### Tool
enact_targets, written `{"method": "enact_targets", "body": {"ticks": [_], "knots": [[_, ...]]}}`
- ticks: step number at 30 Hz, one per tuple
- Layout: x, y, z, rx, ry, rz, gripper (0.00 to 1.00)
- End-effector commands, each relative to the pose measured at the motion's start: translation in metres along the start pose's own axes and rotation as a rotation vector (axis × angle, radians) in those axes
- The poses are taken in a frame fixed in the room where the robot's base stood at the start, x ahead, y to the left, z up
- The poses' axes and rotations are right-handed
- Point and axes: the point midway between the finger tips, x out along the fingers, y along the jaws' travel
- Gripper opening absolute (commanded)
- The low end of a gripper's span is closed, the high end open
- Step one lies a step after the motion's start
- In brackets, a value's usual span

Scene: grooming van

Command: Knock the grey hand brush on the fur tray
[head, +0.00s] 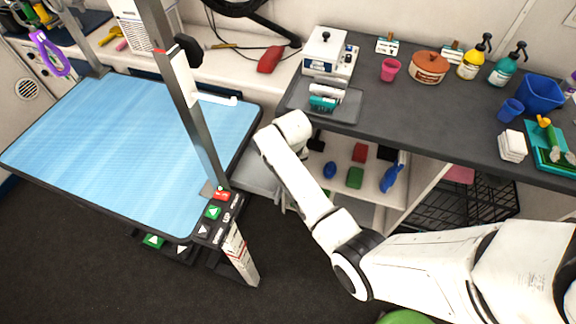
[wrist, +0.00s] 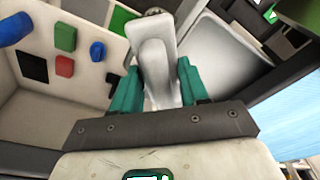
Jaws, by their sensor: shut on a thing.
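In the wrist view, my gripper (wrist: 160,85) has its teal fingers shut on a pale grey, long object, the hand brush (wrist: 153,58). It points away from my palm; its bristles cannot be made out. Just right of the brush is a pale, shallow, rimmed tray (wrist: 222,58), apparently the fur tray. The gap between brush and tray cannot be judged. In the head view the pale tray (head: 262,178) shows partly, between the blue grooming table and the shelf unit. There my gripper and the brush are hidden behind my wrist.
The blue-topped grooming table (head: 130,140) stands left, with a metal post (head: 185,95) at its edge. The dark counter (head: 440,115) at right carries bottles, pots and a clipper tray. Below it, a shelf holds a red block (head: 360,152), a green block (head: 355,177) and blue items.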

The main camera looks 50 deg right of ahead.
Motion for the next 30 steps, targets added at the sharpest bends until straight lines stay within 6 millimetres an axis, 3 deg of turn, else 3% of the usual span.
{"method": "enact_targets", "body": {"ticks": [30], "knots": [[0.0091, 0.0, 0.0012, 0.0, 0.0, 0.0, 0.16]]}}
